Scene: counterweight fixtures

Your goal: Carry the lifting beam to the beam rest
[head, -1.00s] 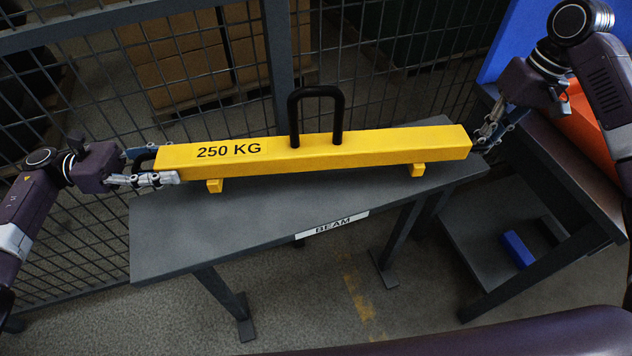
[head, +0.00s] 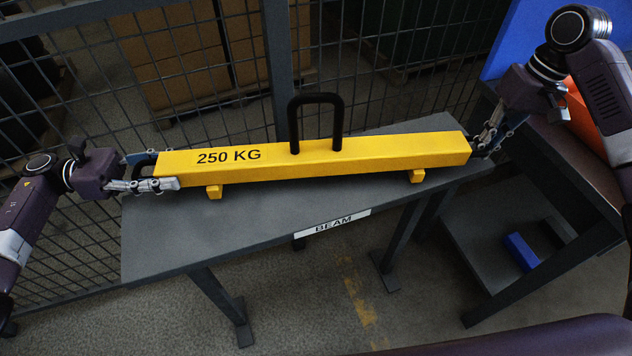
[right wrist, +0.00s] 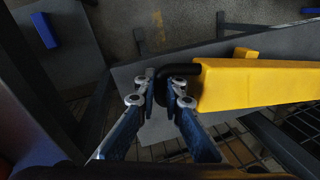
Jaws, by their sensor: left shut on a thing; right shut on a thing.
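The yellow lifting beam (head: 380,152), marked 250 KG with a black loop handle on top, is level above the grey beam rest (head: 230,233), a table labelled BEAM. Its two small yellow feet are at or just above the tabletop; I cannot tell whether they touch. My left gripper (head: 150,172) is shut on the beam's left end handle. My right gripper (head: 485,142) is shut on the right end handle. In the right wrist view, the right gripper's fingers (right wrist: 168,92) close around the black end handle, beside the beam's yellow end (right wrist: 250,84).
A wire mesh fence (head: 400,60) stands behind the rest, with cardboard boxes (head: 180,60) beyond it. A dark workbench (head: 570,150) with an orange item (head: 585,128) stands at right; a blue block (head: 521,252) lies on its lower shelf.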

